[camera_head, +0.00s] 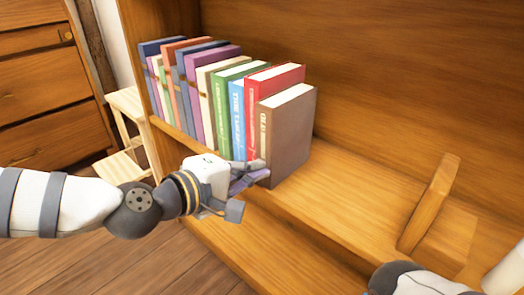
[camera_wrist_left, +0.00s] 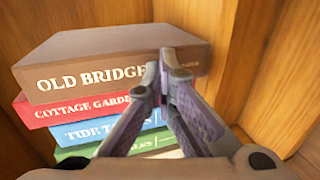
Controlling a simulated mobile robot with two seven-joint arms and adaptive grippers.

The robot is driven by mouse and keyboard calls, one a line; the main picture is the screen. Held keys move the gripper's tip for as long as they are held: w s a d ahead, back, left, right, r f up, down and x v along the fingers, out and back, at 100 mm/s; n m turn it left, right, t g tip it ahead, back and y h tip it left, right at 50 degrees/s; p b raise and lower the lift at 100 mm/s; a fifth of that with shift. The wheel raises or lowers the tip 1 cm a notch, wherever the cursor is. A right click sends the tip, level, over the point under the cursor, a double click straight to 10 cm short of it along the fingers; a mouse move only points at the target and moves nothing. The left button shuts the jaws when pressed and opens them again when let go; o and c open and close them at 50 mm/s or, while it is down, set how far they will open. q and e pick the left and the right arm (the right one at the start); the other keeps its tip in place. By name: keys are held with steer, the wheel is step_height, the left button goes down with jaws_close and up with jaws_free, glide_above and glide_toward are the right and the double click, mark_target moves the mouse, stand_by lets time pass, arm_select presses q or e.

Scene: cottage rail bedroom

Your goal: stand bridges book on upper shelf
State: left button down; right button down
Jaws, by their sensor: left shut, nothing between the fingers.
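The bridges book (camera_head: 290,138) is brown and stands upright on the upper shelf (camera_head: 345,190), at the right end of the row of books, beside the red book (camera_head: 278,80). In the left wrist view the brown book (camera_wrist_left: 100,55) shows its spine, lettered "OLD BRIDGE", with the end of the title hidden behind my fingers. My left gripper (camera_head: 256,180) is shut and empty, its fingertips close to the lower spine of the brown book. In the left wrist view the shut fingertips (camera_wrist_left: 168,57) overlap the spine; I cannot tell whether they touch it. My right gripper is out of view.
Several more books (camera_head: 200,85) fill the row to the left. A wooden bookend (camera_head: 430,205) stands to the right, with bare shelf between it and the brown book. A lower shelf (camera_head: 225,245) lies beneath. A drawer chest (camera_head: 40,85) and pale steps (camera_head: 125,130) are at the left.

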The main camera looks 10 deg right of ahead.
arm_select(q)
steer(key=s+a+p, duration=0.2)
steer(key=s+a, duration=0.1)
steer(key=a, duration=0.2)
steer(key=shift+s, duration=0.35)
stand_by(0.7)
